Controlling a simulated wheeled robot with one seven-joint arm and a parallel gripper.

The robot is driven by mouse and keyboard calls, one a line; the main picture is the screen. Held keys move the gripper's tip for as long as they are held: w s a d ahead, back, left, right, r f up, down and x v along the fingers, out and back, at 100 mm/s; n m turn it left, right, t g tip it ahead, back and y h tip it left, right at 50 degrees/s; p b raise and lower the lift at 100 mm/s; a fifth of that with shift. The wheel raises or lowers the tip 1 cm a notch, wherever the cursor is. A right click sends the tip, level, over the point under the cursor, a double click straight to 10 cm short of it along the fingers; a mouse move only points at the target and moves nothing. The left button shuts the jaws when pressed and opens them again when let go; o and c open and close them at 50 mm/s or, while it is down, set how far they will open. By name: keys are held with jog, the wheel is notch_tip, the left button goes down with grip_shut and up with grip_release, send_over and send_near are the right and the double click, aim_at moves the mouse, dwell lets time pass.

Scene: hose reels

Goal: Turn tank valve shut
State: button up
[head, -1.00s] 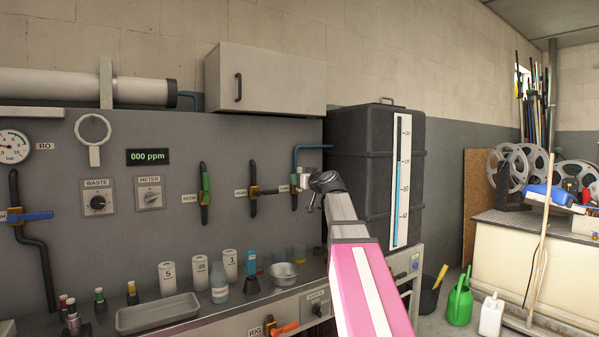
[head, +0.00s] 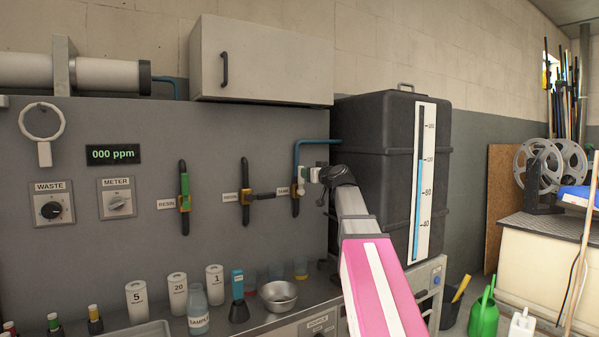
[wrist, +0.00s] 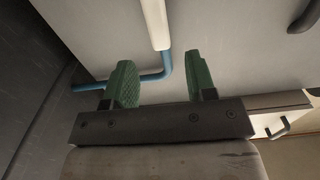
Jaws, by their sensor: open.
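The tank valve (head: 296,199) has a brass body on a dark vertical pipe, beside a small label that seems to read TANK. It is on the grey wall panel, just left of the black tank (head: 375,150). My gripper (head: 315,175) is at the upper right of this valve and partly covers it, so its lever is hard to make out. In the wrist view my gripper (wrist: 160,62) is open, with two green fingertips apart. A cream bar (wrist: 155,22) lies ahead of the gap, not between the pads. I cannot tell whether it is the valve's lever.
A blue pipe (head: 318,141) runs from the valve to the tank and also crosses the wrist view (wrist: 150,79). A wall cabinet (head: 262,62) hangs above. Bottles and a metal bowl (head: 278,295) stand on the bench below. Two other valves (head: 245,195) (head: 184,190) are further left.

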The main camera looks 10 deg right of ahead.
aim_at(299, 170)
jog(key=x, duration=0.9)
jog(key=shift+w+a, duration=0.1)
jog(key=shift+w, duration=0.1)
grip_shut()
